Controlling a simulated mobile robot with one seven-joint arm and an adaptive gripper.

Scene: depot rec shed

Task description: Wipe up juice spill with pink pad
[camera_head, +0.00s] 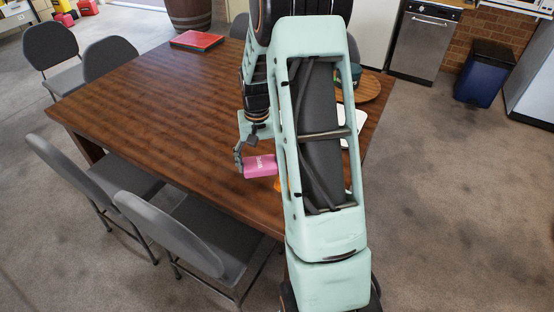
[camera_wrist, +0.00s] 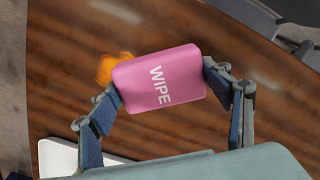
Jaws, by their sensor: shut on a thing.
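The pink pad (camera_wrist: 160,78), marked "WIPE", is held between the two fingers of my gripper (camera_wrist: 165,88) in the wrist view. The pad also shows in the head view (camera_head: 260,166), over the right part of the wooden table (camera_head: 150,100). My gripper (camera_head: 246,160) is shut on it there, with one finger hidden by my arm. The orange juice spill (camera_wrist: 112,67) lies on the table, partly behind the pad in the wrist view. In the head view only a sliver of orange (camera_head: 281,184) shows between the pad and my arm. I cannot tell whether the pad touches the table.
A white flat object (camera_wrist: 70,158) lies near the spill, partly hidden by my gripper. A red book-like object (camera_head: 197,39) lies at the table's far edge. A round wooden board (camera_head: 369,89) is at the right. Grey chairs (camera_head: 180,228) stand along the sides. The table's left part is clear.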

